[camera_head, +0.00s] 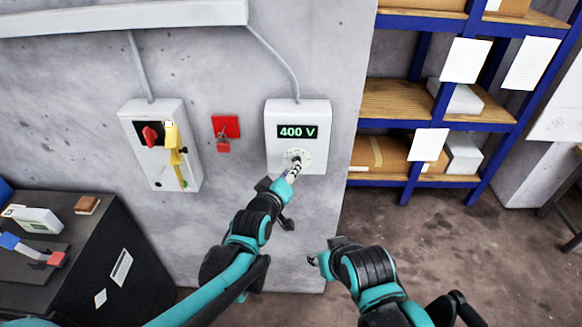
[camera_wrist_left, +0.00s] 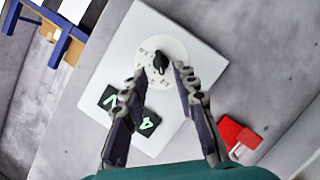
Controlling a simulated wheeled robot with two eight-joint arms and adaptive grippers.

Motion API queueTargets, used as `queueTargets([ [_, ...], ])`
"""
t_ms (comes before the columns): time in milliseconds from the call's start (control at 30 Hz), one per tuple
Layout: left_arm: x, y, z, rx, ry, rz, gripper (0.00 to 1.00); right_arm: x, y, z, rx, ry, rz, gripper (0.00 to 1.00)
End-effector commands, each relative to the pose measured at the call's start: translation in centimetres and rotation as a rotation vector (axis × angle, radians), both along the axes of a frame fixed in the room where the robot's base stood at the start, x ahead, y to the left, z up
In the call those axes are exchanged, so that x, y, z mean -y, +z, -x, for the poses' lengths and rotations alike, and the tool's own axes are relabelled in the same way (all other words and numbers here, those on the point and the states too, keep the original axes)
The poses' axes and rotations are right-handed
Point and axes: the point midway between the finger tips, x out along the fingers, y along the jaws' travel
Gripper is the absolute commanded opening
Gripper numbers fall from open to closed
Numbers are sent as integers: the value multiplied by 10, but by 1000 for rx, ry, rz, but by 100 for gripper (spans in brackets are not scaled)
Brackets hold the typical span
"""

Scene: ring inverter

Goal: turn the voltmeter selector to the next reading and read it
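The voltmeter (camera_head: 312,112) is a white box on the grey wall; its green display (camera_head: 297,132) reads 400 V. Below the display is a round pale dial (camera_head: 304,156) with small markings, partly hidden by my left gripper in the head view. In the left wrist view, the black selector knob (camera_wrist_left: 161,62) sits at the middle of the dial (camera_wrist_left: 174,49). My left gripper (camera_head: 294,170) is at the dial. Its two fingertips (camera_wrist_left: 160,72) are apart, one on each side of the knob, with gaps visible. My right gripper (camera_head: 320,256) is low, away from the voltmeter; its opening is unclear.
A white switch box (camera_head: 182,115) with a red knob and yellow handle hangs at left. A red padlock and plate (camera_head: 226,127) are between the boxes. Blue shelving (camera_head: 420,115) stands right, a dark cabinet (camera_head: 125,240) lower left. The floor at right is mostly clear.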

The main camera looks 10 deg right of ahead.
Motion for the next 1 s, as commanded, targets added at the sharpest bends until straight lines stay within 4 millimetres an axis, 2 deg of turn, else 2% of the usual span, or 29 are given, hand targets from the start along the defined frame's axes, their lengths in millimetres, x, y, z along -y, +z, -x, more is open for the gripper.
queueTargets([
  [100,10,-7,-16,1,0,-1,28,0,-4,0,0,0,0,40],
  [233,17,-10,-27,1,0,-2,28,0,-6,0,0,0,0,40],
  [567,20,-11,-32,0,-1,-3,28,0,-6,0,0,0,0,40],
  [600,20,-11,-32,0,-1,-3,26,0,-6,0,0,0,0,40],
  [700,20,-11,-32,0,0,-4,0,0,-6,0,0,0,0,40],
  [1000,20,-11,-32,1,0,-9,0,0,-6,0,0,0,0,40],
])
